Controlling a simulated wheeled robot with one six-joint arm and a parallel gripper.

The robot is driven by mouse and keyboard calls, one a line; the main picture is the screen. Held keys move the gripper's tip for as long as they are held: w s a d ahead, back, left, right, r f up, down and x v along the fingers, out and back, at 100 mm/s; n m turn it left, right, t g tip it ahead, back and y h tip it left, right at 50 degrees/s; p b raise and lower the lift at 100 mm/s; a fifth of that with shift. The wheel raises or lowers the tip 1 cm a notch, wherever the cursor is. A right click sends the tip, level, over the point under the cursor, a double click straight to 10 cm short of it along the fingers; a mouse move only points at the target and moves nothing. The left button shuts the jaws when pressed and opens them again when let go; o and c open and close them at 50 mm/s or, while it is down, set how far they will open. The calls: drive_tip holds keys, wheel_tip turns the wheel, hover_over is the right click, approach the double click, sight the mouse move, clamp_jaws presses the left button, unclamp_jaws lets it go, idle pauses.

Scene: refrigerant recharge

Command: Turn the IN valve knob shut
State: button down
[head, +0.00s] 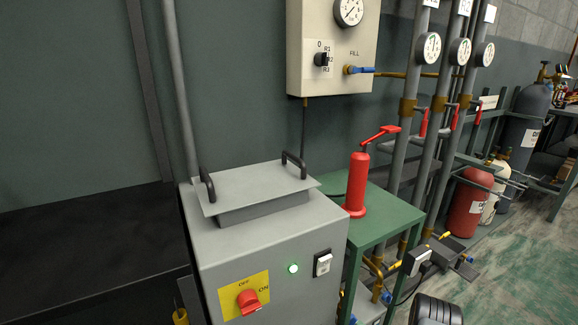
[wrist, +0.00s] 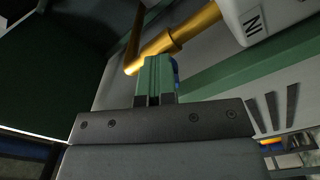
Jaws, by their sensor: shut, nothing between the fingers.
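In the wrist view, my gripper (wrist: 155,64) is shut, its green fingers together and empty. A blue knob (wrist: 176,70) shows as a thin sliver just behind the right edge of the fingers; most of it is hidden. A brass fitting and pipe (wrist: 172,40) runs just beyond the fingertips into a pale housing (wrist: 285,12). That housing carries an IN label (wrist: 253,22). I cannot tell whether the fingers touch the knob or how far it is turned.
In the head view, a grey cabinet (head: 265,240) with a red switch (head: 249,301) stands in front of a green table (head: 400,215) holding a red hand pump (head: 357,185). Pipes with gauges (head: 428,47) rise behind it. Open floor (head: 520,240) lies to the right.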

drive_tip(key=shift+d+r, duration=0.1)
drive_tip(key=shift+r, duration=0.05)
drive_tip(key=shift+w+d+r+b, duration=0.1)
drive_tip(key=shift+r+b, duration=0.2)
drive_tip(key=shift+r, duration=0.1)
drive_tip(key=shift+w+d, duration=0.1)
idle(0.4)
drive_tip(key=v, duration=0.6)
drive_tip(key=shift+d, duration=0.25)
idle(0.4)
